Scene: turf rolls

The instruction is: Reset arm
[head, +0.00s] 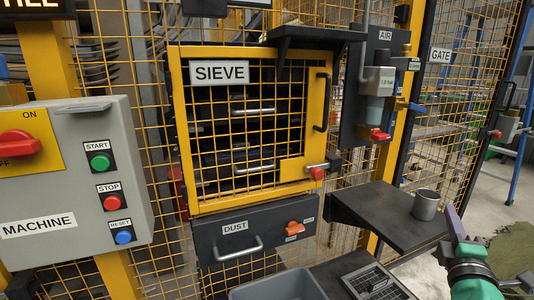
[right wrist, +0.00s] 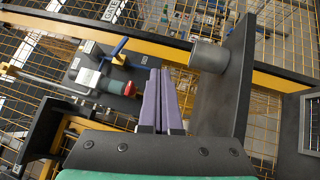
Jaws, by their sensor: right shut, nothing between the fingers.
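My right gripper (head: 453,222) shows at the right of the head view, its purple fingers pointing up and its green wrist below. It is beside the right end of the black shelf, just right of the grey metal cup (head: 426,206). In the right wrist view the two purple fingers (right wrist: 161,88) lie together, shut with nothing between them. The cup also shows there (right wrist: 209,56), to the right of the fingers and apart from them. My left gripper is not in view.
The black shelf (head: 375,212) juts out left of my right gripper. The yellow-framed sieve door (head: 178,130) is closed above the dust drawer (head: 265,226). The air panel (head: 352,110), a grey machine box (head: 70,190) and a grey bin (head: 280,287) stand around. Yellow mesh fencing closes the back.

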